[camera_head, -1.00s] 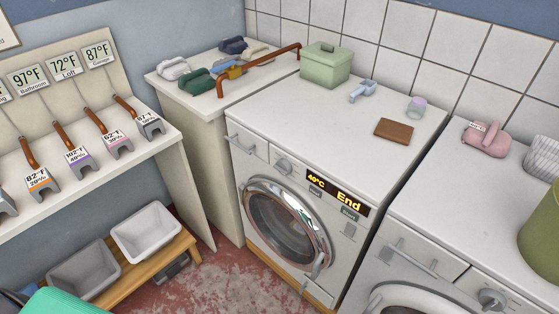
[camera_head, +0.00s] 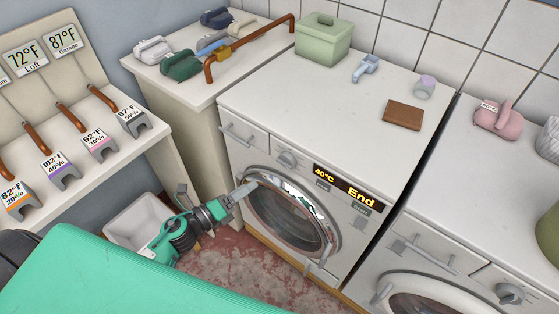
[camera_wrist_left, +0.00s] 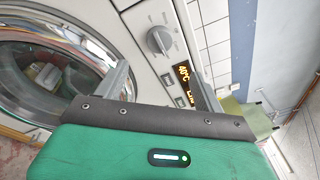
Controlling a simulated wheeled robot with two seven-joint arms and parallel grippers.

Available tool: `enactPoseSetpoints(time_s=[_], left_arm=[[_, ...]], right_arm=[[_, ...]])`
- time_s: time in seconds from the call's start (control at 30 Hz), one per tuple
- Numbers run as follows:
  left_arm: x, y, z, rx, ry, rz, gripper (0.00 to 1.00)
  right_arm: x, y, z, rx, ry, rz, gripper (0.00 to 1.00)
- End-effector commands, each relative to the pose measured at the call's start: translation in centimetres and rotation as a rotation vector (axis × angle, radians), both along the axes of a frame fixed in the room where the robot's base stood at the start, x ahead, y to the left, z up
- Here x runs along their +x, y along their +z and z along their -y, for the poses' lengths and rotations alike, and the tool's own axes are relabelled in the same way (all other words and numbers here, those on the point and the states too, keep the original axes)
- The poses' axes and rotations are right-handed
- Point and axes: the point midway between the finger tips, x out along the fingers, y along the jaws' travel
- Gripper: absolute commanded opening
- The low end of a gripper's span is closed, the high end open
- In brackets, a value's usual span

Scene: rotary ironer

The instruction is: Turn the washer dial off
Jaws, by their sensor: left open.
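The washer (camera_head: 330,120) is a white front-loader with a grey round dial (camera_head: 287,160) on its front panel, left of the display. The display (camera_head: 348,188) reads "40°C End". The dial also shows in the left wrist view (camera_wrist_left: 159,40), with its pointer bar tilted in that rolled picture. My left gripper (camera_head: 246,189) is open, in front of the washer, below and left of the dial, near the door's upper left rim. In the left wrist view its fingers (camera_wrist_left: 180,65) stand apart with the dial seen between them, apart from both. My right gripper is not in view.
The round door (camera_head: 290,218) has a chrome rim and handle. A drawer handle (camera_head: 238,134) sticks out left of the dial. A second machine (camera_head: 440,240) stands to the right. A shelf with tagged holders (camera_head: 95,130) and a grey bin (camera_head: 135,220) are at left.

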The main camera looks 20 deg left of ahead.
Motion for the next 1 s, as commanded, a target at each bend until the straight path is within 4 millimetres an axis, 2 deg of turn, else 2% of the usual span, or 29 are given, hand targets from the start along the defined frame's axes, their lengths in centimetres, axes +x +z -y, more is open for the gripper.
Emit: enactPoseSetpoints(time_s=[0.63,0.8,1.0], left_arm=[[9.2,0.3,5.3,-0.005,0.002,-0.002,0.70],[10.6,0.1,6.2,-0.004,0.002,-0.002,0.70],[11.1,0.0,6.5,-0.004,0.002,-0.003,0.70]], right_arm=[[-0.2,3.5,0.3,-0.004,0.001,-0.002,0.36],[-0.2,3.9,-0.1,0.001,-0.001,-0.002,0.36],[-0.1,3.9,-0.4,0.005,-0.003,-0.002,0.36]])
